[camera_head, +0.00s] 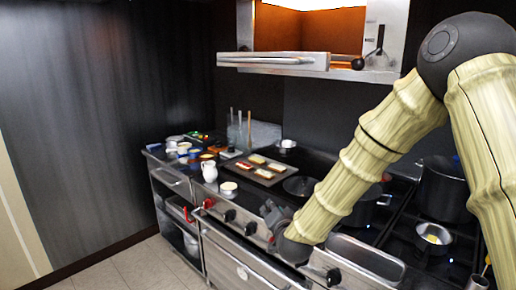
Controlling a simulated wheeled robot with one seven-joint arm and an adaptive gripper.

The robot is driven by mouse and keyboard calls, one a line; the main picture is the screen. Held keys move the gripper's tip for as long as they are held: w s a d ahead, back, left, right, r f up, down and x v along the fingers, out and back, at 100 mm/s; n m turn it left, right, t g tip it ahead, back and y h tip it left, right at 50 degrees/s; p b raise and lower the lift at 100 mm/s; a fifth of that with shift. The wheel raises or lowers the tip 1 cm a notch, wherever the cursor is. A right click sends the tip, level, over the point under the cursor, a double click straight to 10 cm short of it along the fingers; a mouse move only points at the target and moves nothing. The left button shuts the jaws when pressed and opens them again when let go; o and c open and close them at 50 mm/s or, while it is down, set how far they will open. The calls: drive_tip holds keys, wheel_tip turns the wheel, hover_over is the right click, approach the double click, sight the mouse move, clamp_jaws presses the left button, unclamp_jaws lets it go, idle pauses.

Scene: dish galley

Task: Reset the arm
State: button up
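My arm comes in from the right edge, bends at a dark joint at the upper right, and reaches down and left over the front of the counter. Its far end is a dark wrist, with my gripper (274,213) a small grey-black shape just beyond it, by the counter's front edge. The gripper's fingers are too small and dark to make out, so I cannot tell whether they are open or shut. I see nothing clearly held.
A tray of food pieces (258,170) and a white pitcher (209,171) stand on the counter, left of the arm. Pots (444,190) stand on the stove at right. The floor (150,265) at lower left is clear.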

drive_tip(key=s+d+f+n+g, duration=0.1)
drive_tip(key=s+d+f+g, duration=0.2)
drive_tip(key=s+f, duration=0.55)
drive_tip(key=s+d+f+n+g+h, duration=0.1)
drive_tip(key=s+d+f+g, duration=0.15)
drive_tip(key=s+f, duration=0.65)
drive_tip(key=s+d+f+n+g, duration=0.2)
drive_tip(key=s+d+f, duration=0.15)
drive_tip(key=f, duration=1.05)
drive_tip(key=s+d+f+g, duration=0.2)
drive_tip(key=s+d+f, duration=0.1)
drive_tip(key=s, duration=0.7)
drive_tip(key=s+d+f+n+g+h, duration=0.1)
drive_tip(key=s+d+f+g, duration=0.2)
drive_tip(key=s, duration=0.7)
drive_tip(key=s+d+f+n+g+h, duration=0.1)
drive_tip(key=s+f, duration=0.4)
drive_tip(key=s, duration=0.5)
drive_tip(key=shift+s+d+f+g, duration=0.15)
drive_tip(key=shift+s+d+g, duration=0.15)
drive_tip(key=shift+d+g, duration=0.6)
